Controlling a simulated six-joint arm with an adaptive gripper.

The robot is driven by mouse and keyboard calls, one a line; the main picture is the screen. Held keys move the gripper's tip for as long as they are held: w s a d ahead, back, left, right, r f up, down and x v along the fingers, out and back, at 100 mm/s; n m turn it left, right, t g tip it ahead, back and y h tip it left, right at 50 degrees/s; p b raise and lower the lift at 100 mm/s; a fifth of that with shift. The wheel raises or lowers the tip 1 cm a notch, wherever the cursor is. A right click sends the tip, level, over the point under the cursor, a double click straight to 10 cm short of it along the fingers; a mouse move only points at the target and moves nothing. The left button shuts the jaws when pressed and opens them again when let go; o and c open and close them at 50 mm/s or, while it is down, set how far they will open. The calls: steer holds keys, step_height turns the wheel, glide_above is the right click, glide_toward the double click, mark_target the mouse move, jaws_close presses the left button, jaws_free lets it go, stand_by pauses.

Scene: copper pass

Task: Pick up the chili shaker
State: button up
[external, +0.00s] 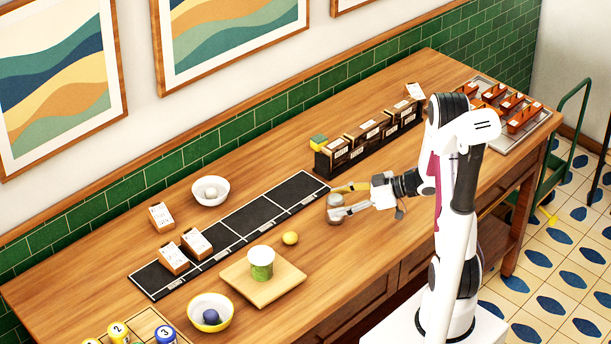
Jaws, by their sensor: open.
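My gripper (342,201) reaches left from my arm, low over the middle of the wooden table. Its jaws are open, one finger on the far side and one on the near side. A small grey, round-topped item (335,201) stands at the fingertips and looks like the chili shaker. It is small and partly covered by the fingers, so I can read no label and cannot tell whether a finger touches it.
Left of my gripper are a black sectioned mat (250,222), a yellow ball (290,238) and a board (236,277) bearing a green-and-white cup (261,262). A dark rack of boxes (368,137) stands behind. Two bowls (210,191) (211,312) are farther left.

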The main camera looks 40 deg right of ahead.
steer(key=shift+w+a+f, duration=0.25)
steer(key=shift+w+a, duration=0.15)
steer(key=shift+w, duration=0.05)
steer(key=c, duration=1.3)
